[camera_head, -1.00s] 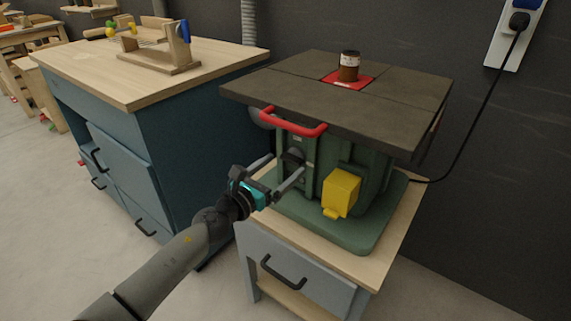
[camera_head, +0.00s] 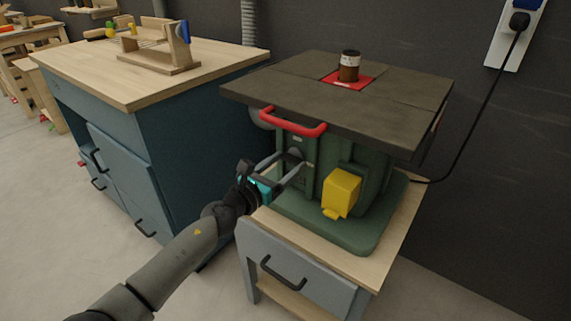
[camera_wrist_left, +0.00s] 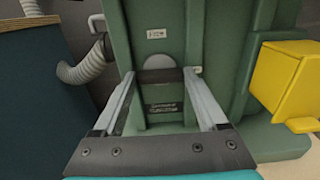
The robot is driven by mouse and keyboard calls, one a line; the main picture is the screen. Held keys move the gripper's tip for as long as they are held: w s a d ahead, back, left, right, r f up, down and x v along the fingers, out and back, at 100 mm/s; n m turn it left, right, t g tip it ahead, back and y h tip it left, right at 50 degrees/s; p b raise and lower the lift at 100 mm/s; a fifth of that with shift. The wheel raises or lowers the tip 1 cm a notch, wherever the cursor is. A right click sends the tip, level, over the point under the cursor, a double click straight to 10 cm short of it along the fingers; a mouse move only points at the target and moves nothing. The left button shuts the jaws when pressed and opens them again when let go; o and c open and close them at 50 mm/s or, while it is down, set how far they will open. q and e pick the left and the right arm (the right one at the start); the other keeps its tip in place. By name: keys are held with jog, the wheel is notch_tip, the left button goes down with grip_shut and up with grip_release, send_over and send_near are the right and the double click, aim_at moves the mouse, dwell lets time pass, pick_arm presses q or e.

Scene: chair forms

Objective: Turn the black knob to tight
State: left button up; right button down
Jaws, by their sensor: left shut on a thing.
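The black knob (camera_wrist_left: 162,75) is a dark bar in front of a round grey disc on the green machine (camera_head: 350,165). My left gripper (camera_head: 291,161) reaches the machine's left front, below the red handle. In the left wrist view its two fingertips (camera_wrist_left: 160,76) sit on either side of the knob, shut on it. The bar looks about level there. Small label plates (camera_wrist_left: 163,108) show above and below the knob, and I cannot read their words. In the head view the fingers largely hide the knob. My right gripper is not in view.
A red handle (camera_head: 293,122) juts out just above the gripper, under the dark tabletop (camera_head: 300,88). A yellow box (camera_head: 341,192) sticks out to the right. A grey hose (camera_wrist_left: 82,68) runs on the left. A blue workbench (camera_head: 190,150) stands left.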

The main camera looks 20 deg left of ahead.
pick_arm(q)
jog(key=c, duration=0.5)
jog(key=shift+c, duration=0.2)
